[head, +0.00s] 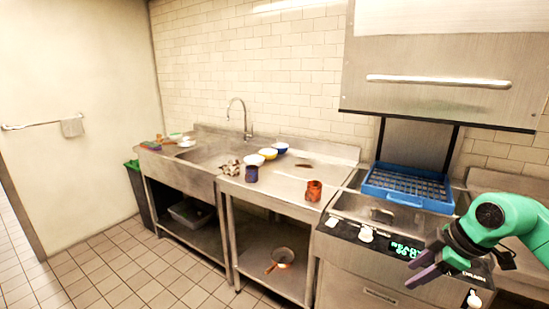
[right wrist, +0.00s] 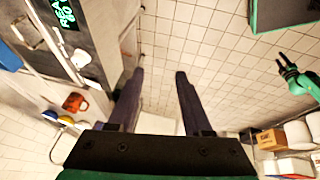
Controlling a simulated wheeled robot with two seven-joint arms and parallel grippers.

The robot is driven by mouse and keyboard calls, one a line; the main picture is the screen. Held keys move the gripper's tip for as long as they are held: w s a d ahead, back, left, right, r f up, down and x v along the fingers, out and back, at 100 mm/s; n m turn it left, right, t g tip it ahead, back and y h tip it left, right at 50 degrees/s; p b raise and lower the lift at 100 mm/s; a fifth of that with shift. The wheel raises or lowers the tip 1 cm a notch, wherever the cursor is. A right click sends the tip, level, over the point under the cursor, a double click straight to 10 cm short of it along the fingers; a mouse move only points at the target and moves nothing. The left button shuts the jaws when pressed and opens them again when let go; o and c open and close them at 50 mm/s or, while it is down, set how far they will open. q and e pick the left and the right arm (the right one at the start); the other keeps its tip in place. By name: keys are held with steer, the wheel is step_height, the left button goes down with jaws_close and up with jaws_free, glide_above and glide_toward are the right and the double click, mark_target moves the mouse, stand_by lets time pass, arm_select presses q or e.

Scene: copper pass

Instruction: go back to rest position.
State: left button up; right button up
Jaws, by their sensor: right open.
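My right gripper (head: 424,268) is in front of the dishwasher at the lower right of the head view. It is open, and its two dark fingers show in the right wrist view (right wrist: 158,75) with only floor and wall between them. It holds nothing. The head view does not show my left gripper. At the right edge of the right wrist view is a small green arm with a dark end (right wrist: 286,66), which looks like my left gripper.
The dishwasher (head: 375,271) with a blue rack (head: 408,190) stands close behind my right gripper. A steel counter (head: 283,187) holds bowls, a blue cup (head: 251,174) and a rust-red mug (head: 314,191). A pan (head: 283,256) lies on the lower shelf. Tiled floor (head: 110,275) is clear at left.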

steer(key=w+a+f+t+y, duration=0.5)
steer(key=w+a+f+y, duration=0.3)
steer(key=w+a+f, duration=0.1)
steer(key=s+d+f+m+t+h, duration=0.1)
steer(key=s+d+f+m+h, duration=0.15)
steer(key=f, duration=0.55)
steer(key=s+d+f+m+t+h, duration=0.1)
steer(key=d+f+m+h, duration=0.15)
steer(key=f, duration=0.65)
steer(key=s+d+f+m+t+h, duration=0.1)
steer(key=s+d+f+m+h, duration=0.2)
steer(key=f, duration=0.5)
steer(key=s+d+f+m+g+h, duration=0.1)
steer(key=s+f+g+h, duration=0.25)
steer(key=s+f, duration=1.25)
steer(key=s+a+f+g, duration=0.2)
steer(key=s+f+g, duration=0.1)
steer(key=s, duration=0.9)
steer(key=s+a+f+g, duration=0.3)
steer(key=s+f, duration=0.3)
steer(key=s, duration=0.6)
steer(key=shift+s+f+m+g+y, duration=0.2)
steer(key=shift+f+m+g+y, duration=0.15)
steer(key=shift+g, duration=0.4)
